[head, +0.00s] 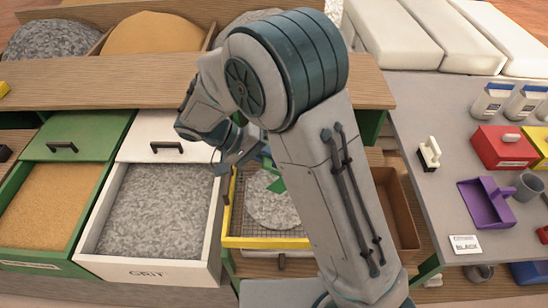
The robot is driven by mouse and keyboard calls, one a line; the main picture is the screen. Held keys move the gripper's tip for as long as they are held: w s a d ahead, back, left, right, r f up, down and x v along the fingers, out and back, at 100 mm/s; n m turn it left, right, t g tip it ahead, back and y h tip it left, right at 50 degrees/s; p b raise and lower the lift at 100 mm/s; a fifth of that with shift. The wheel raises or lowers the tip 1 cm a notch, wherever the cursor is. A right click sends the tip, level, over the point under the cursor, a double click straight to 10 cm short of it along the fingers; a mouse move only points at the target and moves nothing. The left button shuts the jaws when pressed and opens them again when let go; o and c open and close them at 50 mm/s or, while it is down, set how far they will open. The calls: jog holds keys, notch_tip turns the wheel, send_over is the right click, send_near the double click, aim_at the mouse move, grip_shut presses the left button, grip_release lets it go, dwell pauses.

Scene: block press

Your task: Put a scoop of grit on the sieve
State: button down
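The grit drawer (211,238) is pulled out, white, labelled GRIT and full of grey grit (153,208). The sieve (262,242) has a yellow frame and a wire mesh. A round heap of grey grit (268,208) lies on its mesh. My gripper (266,163) is above the back of the sieve and appears closed on a green tool (277,183), likely a scoop. My arm hides most of this tool and the right side of the sieve, so I cannot see whether the tool holds grit.
A green drawer (88,201) of tan sand stands open left of the grit drawer. A wooden shelf (100,82) crosses behind. The grey table (420,110) at right holds a purple scoop (487,203), a grey cup (527,187) and a red box (503,148).

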jog(key=shift+r+y+p, duration=0.1)
jog(key=shift+r+y, duration=0.75)
jog(key=shift+y, duration=0.95)
jog(key=shift+r+y+p, duration=0.15)
jog(key=shift+r+y, duration=0.65)
jog(key=shift+y, duration=1)
jog(key=shift+r+y+p, duration=0.1)
jog(key=shift+r+y, duration=0.75)
jog(key=shift+y, duration=0.95)
